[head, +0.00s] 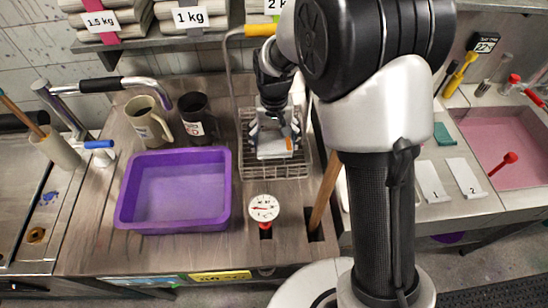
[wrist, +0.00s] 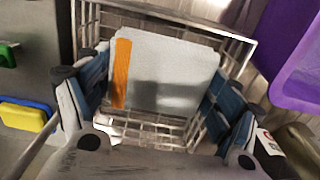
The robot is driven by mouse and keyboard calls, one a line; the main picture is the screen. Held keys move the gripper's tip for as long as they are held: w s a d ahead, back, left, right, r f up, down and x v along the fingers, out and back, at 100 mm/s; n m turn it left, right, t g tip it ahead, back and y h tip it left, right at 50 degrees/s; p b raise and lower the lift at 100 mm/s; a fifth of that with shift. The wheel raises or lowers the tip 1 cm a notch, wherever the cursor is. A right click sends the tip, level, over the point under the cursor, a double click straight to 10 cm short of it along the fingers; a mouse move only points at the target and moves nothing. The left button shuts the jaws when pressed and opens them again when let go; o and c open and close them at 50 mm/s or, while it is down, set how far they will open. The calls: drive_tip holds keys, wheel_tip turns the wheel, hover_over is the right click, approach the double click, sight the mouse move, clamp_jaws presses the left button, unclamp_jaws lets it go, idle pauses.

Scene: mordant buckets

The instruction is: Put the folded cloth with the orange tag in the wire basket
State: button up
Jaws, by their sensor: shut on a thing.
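The folded cloth (head: 270,150) is pale grey-white with an orange tag along one edge; in the wrist view the cloth (wrist: 175,78) fills the middle, its tag on the left. My gripper (head: 273,139) points down over the wire basket (head: 246,172) and is shut on the cloth, one finger at each side in the wrist view. The cloth lies within the basket's outline, and wire mesh shows around it in the wrist view. I cannot tell whether it touches the basket's floor.
A purple tub (head: 175,228) stands left of the basket, with a beige mug (head: 146,122) and a dark mug (head: 197,120) behind. A dial gauge (head: 264,208) is in front, and a wooden handle (head: 323,192) leans at the right. A pink sink (head: 510,150) is far right.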

sight(274, 141)
wheel_tip(274, 141, down, 7)
drive_tip(key=shift+f+b, duration=0.2)
drive_tip(key=shift+b, duration=0.65)
drive_tip(key=shift+r, duration=0.1)
drive_tip(key=o, duration=0.6)
drive_tip(key=shift+f, duration=0.25)
drive_tip(key=o, duration=0.4)
drive_tip(key=shift+r, duration=0.1)
drive_tip(key=shift+r, duration=0.1)
wheel_tip(274, 141, up, 12)
drive_tip(key=p, duration=0.3)
drive_tip(key=shift+r, duration=0.1)
